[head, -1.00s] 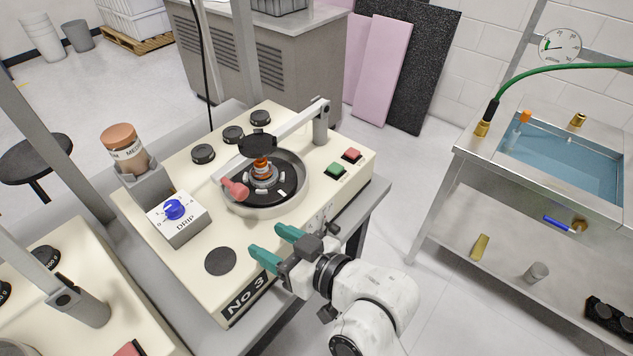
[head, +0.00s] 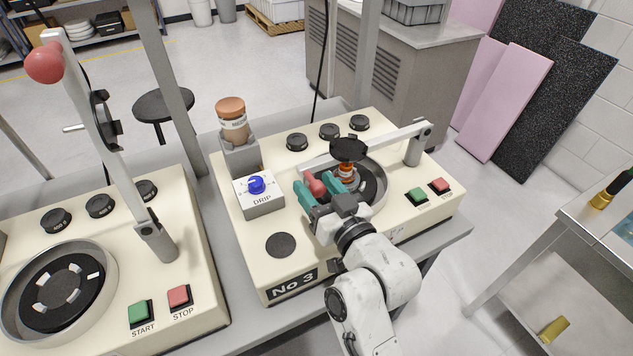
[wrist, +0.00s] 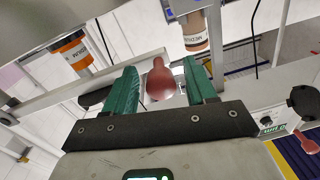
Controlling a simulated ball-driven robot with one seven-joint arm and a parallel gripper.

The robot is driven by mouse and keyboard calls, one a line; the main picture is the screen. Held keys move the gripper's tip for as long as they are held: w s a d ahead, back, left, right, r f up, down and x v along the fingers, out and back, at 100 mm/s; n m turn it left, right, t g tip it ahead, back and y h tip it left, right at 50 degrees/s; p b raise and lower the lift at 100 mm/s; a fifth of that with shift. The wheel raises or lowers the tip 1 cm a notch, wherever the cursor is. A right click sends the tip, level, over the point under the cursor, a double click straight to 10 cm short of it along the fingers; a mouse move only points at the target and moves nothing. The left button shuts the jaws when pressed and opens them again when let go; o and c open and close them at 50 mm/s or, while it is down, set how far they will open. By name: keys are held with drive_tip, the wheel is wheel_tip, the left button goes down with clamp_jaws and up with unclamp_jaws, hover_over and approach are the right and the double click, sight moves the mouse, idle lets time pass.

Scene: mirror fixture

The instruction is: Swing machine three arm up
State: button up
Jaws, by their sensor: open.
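Machine No 3 (head: 240,220) is the cream machine in the middle of the head view. Its grey swing arm (head: 395,136) lies lowered over the round bowl (head: 378,196), hinged at the right post, with a black disc (head: 348,150) above an orange-banded piece. The arm's red knob (head: 316,184) is at its left end. My gripper (head: 308,190) is open, with its teal fingers at the red knob. In the wrist view the knob (wrist: 160,80) shows between the two open fingers (wrist: 162,88); I cannot tell whether either touches it.
A neighbouring machine (head: 190,270) at left has its arm (head: 110,140) raised, with a red knob on top. A DRIP dial box (head: 262,202) and a brown-capped bottle (head: 233,122) stand left of my gripper. Green (head: 416,195) and red (head: 439,185) buttons are at the right.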

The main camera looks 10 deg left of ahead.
drive_tip(key=shift+w+a, duration=0.2)
drive_tip(key=shift+w, duration=0.05)
drive_tip(key=shift+c, duration=0.3)
clamp_jaws()
